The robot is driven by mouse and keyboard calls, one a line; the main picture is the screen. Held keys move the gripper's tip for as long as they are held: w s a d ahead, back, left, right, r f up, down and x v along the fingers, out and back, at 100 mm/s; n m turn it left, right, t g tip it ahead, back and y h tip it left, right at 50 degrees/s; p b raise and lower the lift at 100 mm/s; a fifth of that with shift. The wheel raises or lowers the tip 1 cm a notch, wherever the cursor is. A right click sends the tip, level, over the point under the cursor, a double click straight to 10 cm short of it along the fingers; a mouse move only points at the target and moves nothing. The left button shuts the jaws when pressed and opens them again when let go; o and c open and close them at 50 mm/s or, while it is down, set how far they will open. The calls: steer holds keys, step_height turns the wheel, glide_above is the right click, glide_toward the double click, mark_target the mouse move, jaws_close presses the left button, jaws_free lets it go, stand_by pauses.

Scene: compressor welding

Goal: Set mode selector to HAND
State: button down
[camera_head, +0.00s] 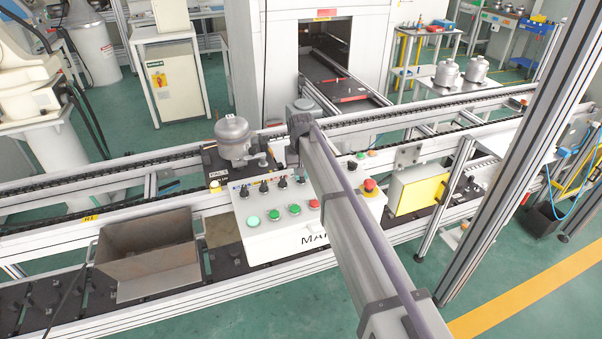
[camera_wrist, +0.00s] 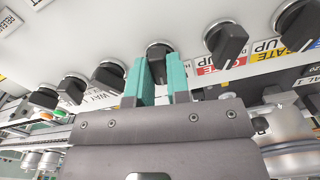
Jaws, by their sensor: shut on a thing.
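The white control panel (camera_head: 286,234) stands on the line in the head view, with a row of black selector knobs (camera_head: 264,187) and green and red buttons below. In the wrist view, my gripper (camera_wrist: 161,75) has its two teal fingers on either side of one black selector knob (camera_wrist: 159,48), shut on it. The label of this knob is hidden by my gripper, so I cannot read its setting. More black knobs sit on both sides, one at the left (camera_wrist: 108,75) and one at the right (camera_wrist: 226,40). My arm hides part of the panel in the head view.
A red emergency stop button (camera_head: 370,185) is at the panel's right side. A grey compressor (camera_head: 233,140) stands behind the panel's left end. An open metal bin (camera_head: 148,250) is at the left. A yellow-fronted box (camera_head: 418,193) is at the right.

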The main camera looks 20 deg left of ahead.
steer(key=n, duration=0.6)
steer(key=shift+n, duration=0.4)
stand_by(0.3)
steer(key=c, duration=1.1)
jaws_free()
step_height(320, 180, up, 11)
steer(key=p, duration=1)
steer(key=shift+f+p, duration=0.1)
steer(key=shift+p, duration=0.3)
